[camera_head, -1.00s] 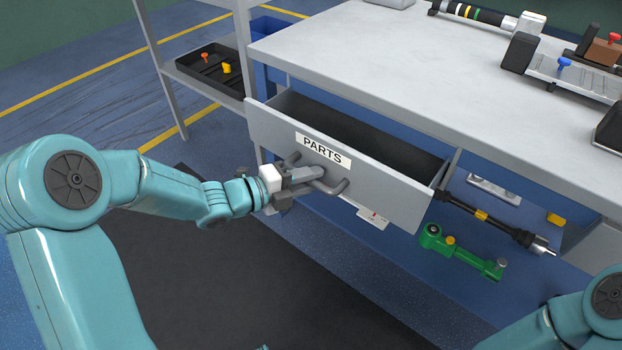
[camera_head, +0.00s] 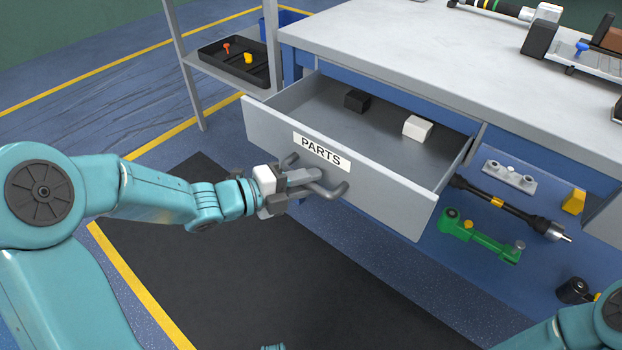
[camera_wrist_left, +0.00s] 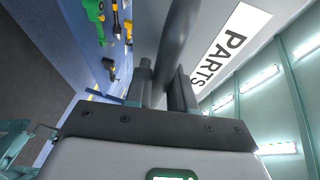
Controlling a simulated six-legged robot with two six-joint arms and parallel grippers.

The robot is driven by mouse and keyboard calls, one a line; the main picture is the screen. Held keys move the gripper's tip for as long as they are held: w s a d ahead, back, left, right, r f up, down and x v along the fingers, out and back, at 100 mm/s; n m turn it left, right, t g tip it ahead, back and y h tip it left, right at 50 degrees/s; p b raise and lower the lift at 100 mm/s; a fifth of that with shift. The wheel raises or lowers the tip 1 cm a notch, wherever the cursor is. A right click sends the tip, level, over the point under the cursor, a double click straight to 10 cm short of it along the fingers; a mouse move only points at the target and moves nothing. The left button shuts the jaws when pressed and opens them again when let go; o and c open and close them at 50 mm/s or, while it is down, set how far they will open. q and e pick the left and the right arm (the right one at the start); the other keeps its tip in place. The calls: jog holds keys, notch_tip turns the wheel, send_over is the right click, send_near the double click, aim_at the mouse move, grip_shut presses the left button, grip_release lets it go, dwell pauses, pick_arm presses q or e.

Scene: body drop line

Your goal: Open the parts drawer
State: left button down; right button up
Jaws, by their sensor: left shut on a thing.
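The grey parts drawer (camera_head: 385,193) stands pulled out from under the workbench, with a white PARTS label (camera_head: 321,152) on its front. A black block (camera_head: 357,101) and a white block (camera_head: 417,128) lie inside it. My left gripper (camera_head: 308,180) is shut on the drawer's grey bar handle (camera_head: 334,192). In the left wrist view the handle (camera_wrist_left: 177,40) runs between the two fingers (camera_wrist_left: 163,88), beside the label (camera_wrist_left: 229,45). My right arm (camera_head: 580,325) shows only in part at the lower right, and its gripper is out of view.
The workbench top (camera_head: 440,60) holds tools and fixtures at the back right. A black tray (camera_head: 239,63) with small red and yellow parts sits on a side shelf at left. A green tool (camera_head: 480,237) and a black shaft (camera_head: 510,208) are right of the drawer. Dark mat (camera_head: 260,280) is clear.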

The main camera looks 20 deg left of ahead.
pick_arm(q)
jog(key=shift+s+a, duration=0.3)
jog(key=shift+s, duration=0.35)
jog(key=c, duration=1.1)
grip_release()
jog(key=shift+o, duration=0.2)
jog(key=shift+s, duration=0.1)
